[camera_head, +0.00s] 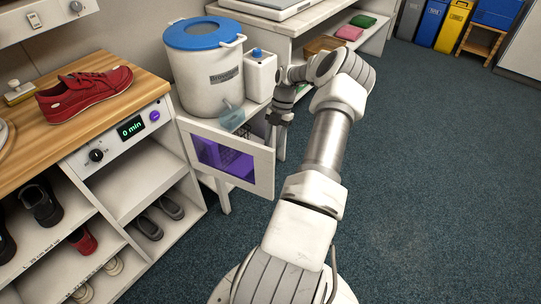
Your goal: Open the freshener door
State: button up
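The freshener (76,168) is the white unit at left, with a knob, a purple button and a display reading 0 min. The white door with a see-through purple window (224,158) appears swung outward from the right side of its compartment. The compartment under the panel (138,182) looks uncovered and empty. My gripper (274,122) is just beyond the door's upper right corner, pointing down. It is small and dark here; whether it touches the door, and its finger gap, cannot be made out.
A white bucket with a blue lid (207,72) and a white jug (261,77) stand behind the door. A red shoe (88,92) lies on the wooden top. More shoes sit on the shelves below. The carpet (420,180) at right is clear.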

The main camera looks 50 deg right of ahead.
jog(key=p+v, duration=0.1)
jog(key=v, duration=0.9)
jog(key=shift+d+r+p, duration=0.2)
jog(key=shift+r+p, duration=0.15)
jog(key=shift+w, duration=0.1)
